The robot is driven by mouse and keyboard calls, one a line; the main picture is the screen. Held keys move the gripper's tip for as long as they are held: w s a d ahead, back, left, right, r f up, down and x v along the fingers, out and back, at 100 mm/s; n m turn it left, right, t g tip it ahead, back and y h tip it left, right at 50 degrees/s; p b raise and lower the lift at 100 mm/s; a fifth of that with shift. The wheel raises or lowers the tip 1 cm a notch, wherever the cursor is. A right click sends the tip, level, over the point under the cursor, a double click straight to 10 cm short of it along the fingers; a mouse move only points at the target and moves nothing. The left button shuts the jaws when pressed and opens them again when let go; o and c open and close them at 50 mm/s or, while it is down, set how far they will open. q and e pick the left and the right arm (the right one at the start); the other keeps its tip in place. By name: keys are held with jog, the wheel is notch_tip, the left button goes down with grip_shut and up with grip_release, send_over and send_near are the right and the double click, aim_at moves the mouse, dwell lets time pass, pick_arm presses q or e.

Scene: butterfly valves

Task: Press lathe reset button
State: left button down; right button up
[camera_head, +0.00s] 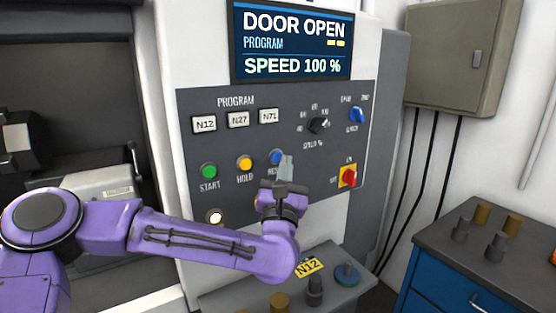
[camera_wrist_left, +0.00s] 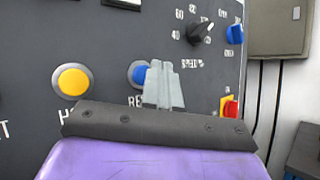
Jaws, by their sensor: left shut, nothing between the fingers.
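The blue reset button (camera_head: 275,156) is on the lathe's dark control panel (camera_head: 225,165), right of the yellow hold button (camera_head: 245,163) and the green start button (camera_head: 208,171). My left gripper (camera_head: 286,163) is shut and empty, with its fingertips just right of the blue button in the head view. In the left wrist view the shut fingers (camera_wrist_left: 163,78) overlap the right part of the blue button (camera_wrist_left: 139,74) and hide some of its label. I cannot tell whether the fingertips touch the button. My right gripper is not in view.
The screen (camera_head: 293,42) reads DOOR OPEN and SPEED 100 %. A black speed knob (camera_head: 319,125), a blue selector (camera_head: 357,115) and a red switch (camera_head: 348,177) are on the panel's right. A small shelf (camera_head: 240,298) with tools and a blue cabinet (camera_head: 440,292) stand below.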

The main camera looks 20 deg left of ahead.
pick_arm(q)
jog(key=s+d+b, duration=0.1)
jog(key=d, duration=0.1)
jog(key=s+d+b, duration=0.1)
jog(key=s+d, duration=0.1)
jog(key=shift+b, duration=0.4)
jog(key=shift+a, duration=0.1)
dwell(1.1)
